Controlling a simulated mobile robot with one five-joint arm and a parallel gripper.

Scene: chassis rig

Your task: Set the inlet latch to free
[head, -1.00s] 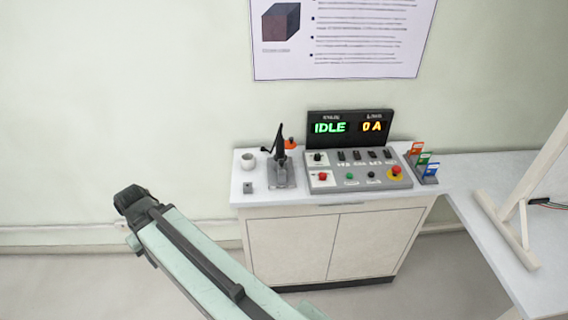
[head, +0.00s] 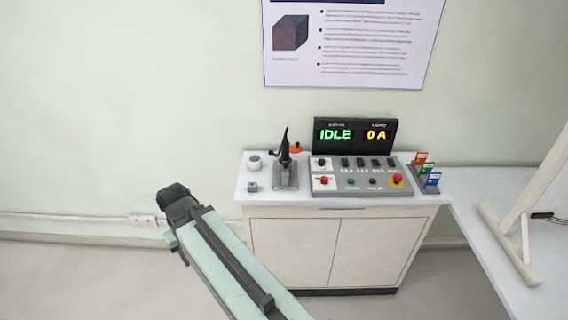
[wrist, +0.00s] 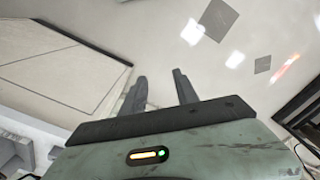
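A grey control panel (head: 361,181) stands on a white cabinet. It carries several dark switches, red, green and black buttons, and a red knob on a yellow base (head: 396,181). Its labels are too small to read, so I cannot tell which part is the inlet latch or how it is set. Left of the panel is a grey fixture with an upright black lever (head: 285,147). My gripper (wrist: 158,76) shows in the wrist view with its two fingers apart and nothing between them. It is not over the panel; in the head view I cannot make out its fingers.
A display (head: 353,135) behind the panel reads IDLE and 0 A. A white cup (head: 254,162) and small grey block (head: 252,187) sit at the cabinet top's left. Coloured cards in a rack (head: 427,178) stand right. A white table (head: 490,235) adjoins; floor left of the cabinet is clear.

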